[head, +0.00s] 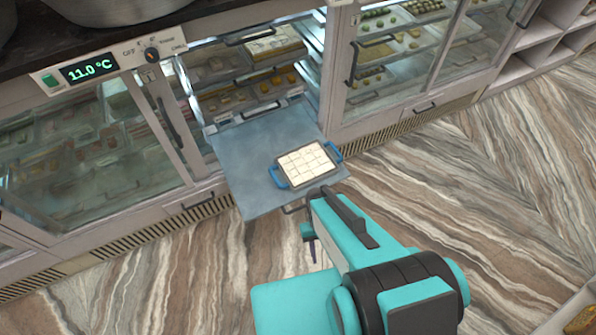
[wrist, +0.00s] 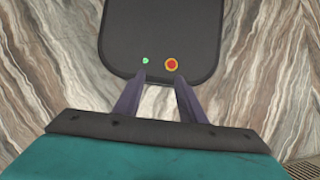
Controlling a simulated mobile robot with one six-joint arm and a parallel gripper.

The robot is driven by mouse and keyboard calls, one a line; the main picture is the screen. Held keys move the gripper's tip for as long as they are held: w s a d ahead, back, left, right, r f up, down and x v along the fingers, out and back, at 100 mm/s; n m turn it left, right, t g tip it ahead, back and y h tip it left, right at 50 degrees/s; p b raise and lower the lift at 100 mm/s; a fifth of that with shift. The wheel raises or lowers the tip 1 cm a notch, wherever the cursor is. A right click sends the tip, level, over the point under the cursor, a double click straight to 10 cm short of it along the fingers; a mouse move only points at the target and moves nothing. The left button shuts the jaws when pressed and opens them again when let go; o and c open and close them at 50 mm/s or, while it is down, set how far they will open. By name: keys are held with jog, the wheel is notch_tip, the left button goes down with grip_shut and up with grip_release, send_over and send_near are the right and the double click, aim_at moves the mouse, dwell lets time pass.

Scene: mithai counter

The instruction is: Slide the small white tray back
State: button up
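A small tray (head: 277,179) with blue handles at its two ends lies on a grey panel (head: 240,165) that sticks out from the open cabinet. White square-cut sweets (head: 307,163) cover it; the tray's own colour beneath them is mostly hidden. The tray sits near the panel's outer right part, outside the cabinet. My gripper (wrist: 160,80) is open and empty, its two dark fingers apart and pointing down over the floor. In the head view, my arm hides most of the gripper; one finger shows in front of the panel's outer edge, apart from the tray.
Inside the open bay, shelves hold trays of sweets (head: 262,48). Closed glass cabinets (head: 80,165) stand on both sides. A control strip (head: 110,65) reads 11.0 °C. The streaked floor (head: 480,200) is open at right. The wrist view shows my own base below.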

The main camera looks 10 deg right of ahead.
jog(key=shift+f+b, duration=0.7)
jog(key=shift+f, duration=0.05)
jog(key=c, duration=0.7)
jog(key=f+b, duration=0.3)
jog(key=shift+s+f, duration=0.15)
jog(key=shift+s, duration=0.05)
grip_shut()
